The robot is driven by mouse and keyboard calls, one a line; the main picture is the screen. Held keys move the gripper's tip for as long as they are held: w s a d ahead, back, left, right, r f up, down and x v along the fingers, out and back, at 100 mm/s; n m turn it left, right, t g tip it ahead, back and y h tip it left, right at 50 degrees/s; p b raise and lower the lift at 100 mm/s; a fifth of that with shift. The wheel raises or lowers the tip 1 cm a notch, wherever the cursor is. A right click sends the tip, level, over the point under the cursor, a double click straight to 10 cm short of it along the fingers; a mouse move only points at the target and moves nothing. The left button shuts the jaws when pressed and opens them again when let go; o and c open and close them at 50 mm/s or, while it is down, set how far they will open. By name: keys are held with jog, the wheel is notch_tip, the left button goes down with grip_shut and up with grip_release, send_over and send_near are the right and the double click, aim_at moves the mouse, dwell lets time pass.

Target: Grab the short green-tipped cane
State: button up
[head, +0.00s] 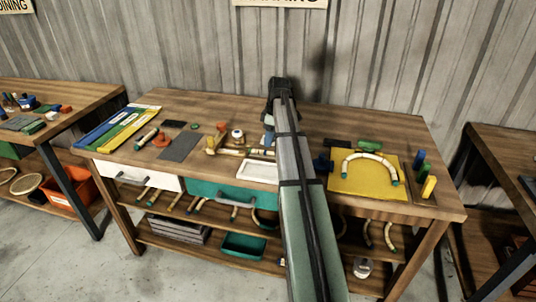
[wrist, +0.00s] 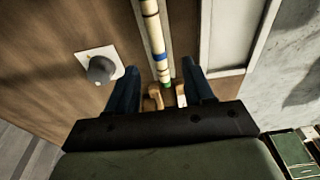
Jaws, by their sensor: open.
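A straight pale cane (wrist: 153,32) with dark rings, a blue band and a green tip (wrist: 168,85) runs down from the top of the wrist view. It lies along a narrow grey strip. My gripper (wrist: 160,67) is open, with one dark blue finger on each side of the cane's green-tipped end. I see a gap between the cane and each finger; how far above it the fingers are, I cannot tell. In the head view part of a pale cane (head: 232,152) shows left of my arm, which hides its right end.
A white tray (head: 257,171) lies in front of the cane. A grey knob on a white plate (wrist: 101,69) stands left in the wrist view. A bent green-tipped cane (head: 369,156) is on the yellow board (head: 352,184); coloured blocks (head: 423,173) stand beside it.

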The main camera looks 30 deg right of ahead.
aim_at(268, 153)
jog(key=shift+w+a+f, duration=0.1)
jog(key=shift+w+f, duration=0.05)
jog(key=shift+f, duration=1.4)
jog(key=shift+w+f, duration=0.15)
jog(key=shift+f, duration=1.4)
jog(key=shift+c, duration=0.2)
grip_shut()
